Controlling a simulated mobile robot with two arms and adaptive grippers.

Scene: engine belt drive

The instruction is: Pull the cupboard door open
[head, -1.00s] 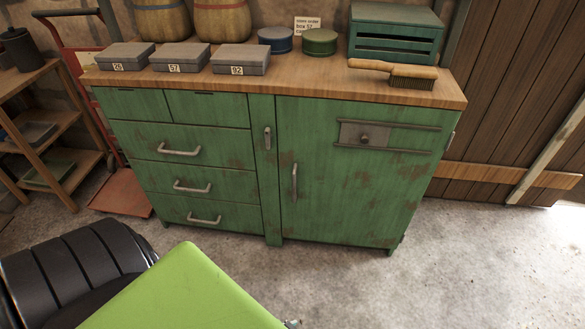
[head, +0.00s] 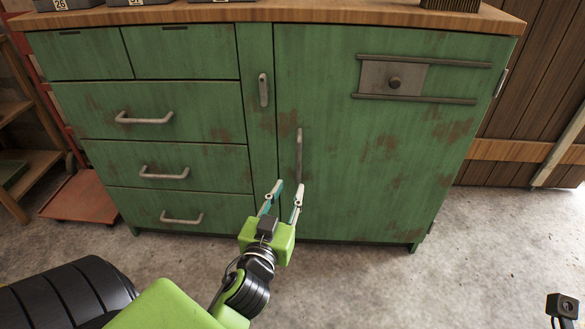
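The green cupboard door (head: 370,160) is closed on the right half of the worn green cabinet. Its vertical metal handle (head: 299,152) is near the door's left edge. My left gripper (head: 286,190) reaches up from below in front of the door's lower left part. Its two fingers are spread apart with nothing between them. The fingertips are just below the handle's lower end in the picture; whether they touch it I cannot tell. A grey slide plate (head: 392,79) with a round knob sits between two rails high on the door.
Drawers with bar handles, such as the top one (head: 145,118), fill the cabinet's left side. A small metal handle (head: 263,90) is on the narrow panel between. A red hand truck (head: 85,196) stands at left. The concrete floor (head: 365,280) before the door is clear.

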